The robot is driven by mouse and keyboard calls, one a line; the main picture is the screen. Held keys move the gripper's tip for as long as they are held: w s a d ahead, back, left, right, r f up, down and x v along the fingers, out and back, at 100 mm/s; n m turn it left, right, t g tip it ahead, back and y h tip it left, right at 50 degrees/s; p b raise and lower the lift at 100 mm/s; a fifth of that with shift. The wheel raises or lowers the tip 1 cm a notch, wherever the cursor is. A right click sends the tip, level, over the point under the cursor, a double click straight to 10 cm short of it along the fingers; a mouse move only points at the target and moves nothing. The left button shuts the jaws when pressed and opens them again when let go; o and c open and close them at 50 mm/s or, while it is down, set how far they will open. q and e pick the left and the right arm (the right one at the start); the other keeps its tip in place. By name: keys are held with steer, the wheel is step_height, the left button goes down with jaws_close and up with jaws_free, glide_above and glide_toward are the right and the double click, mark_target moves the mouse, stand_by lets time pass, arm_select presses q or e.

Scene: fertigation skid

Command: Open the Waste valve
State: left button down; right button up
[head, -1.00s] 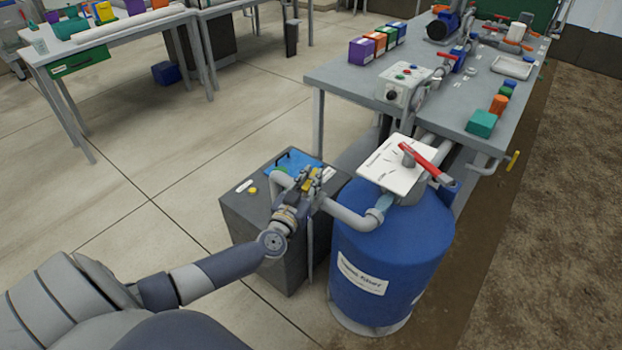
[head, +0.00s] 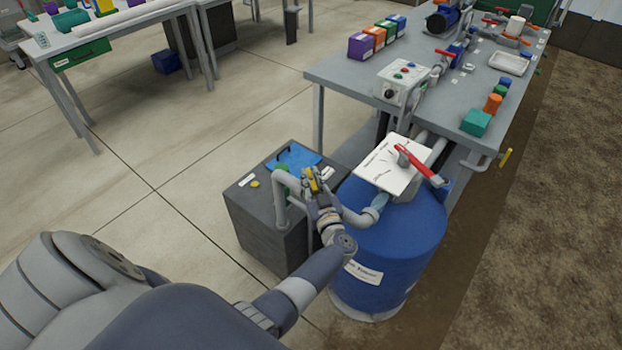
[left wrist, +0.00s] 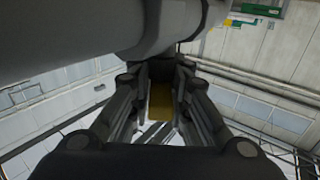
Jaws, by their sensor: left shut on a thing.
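My left gripper (head: 313,184) is at the grey pipe between the blue tank and the dark grey box, and it is shut on a yellow valve handle (left wrist: 160,101). In the left wrist view the yellow handle sits between the two dark fingers. In the head view the gripper hides most of the valve, and only a bit of yellow shows. No label on this valve can be read. My right gripper is not in view.
The blue tank (head: 385,245) stands just right of the gripper, with a white panel (head: 385,165) and red lever (head: 418,164) on top. The grey box (head: 262,225) is to the left. A workbench (head: 345,82) with pipes and small boxes stands behind. Open floor lies left.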

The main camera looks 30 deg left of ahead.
arm_select(q)
steer(key=shift+n+g+y+b, duration=1)
steer(key=shift+n+g, duration=0.2)
steer(key=shift+g, duration=0.4)
steer(key=c, duration=1.6)
jaws_free()
steer(key=shift+o, duration=0.2)
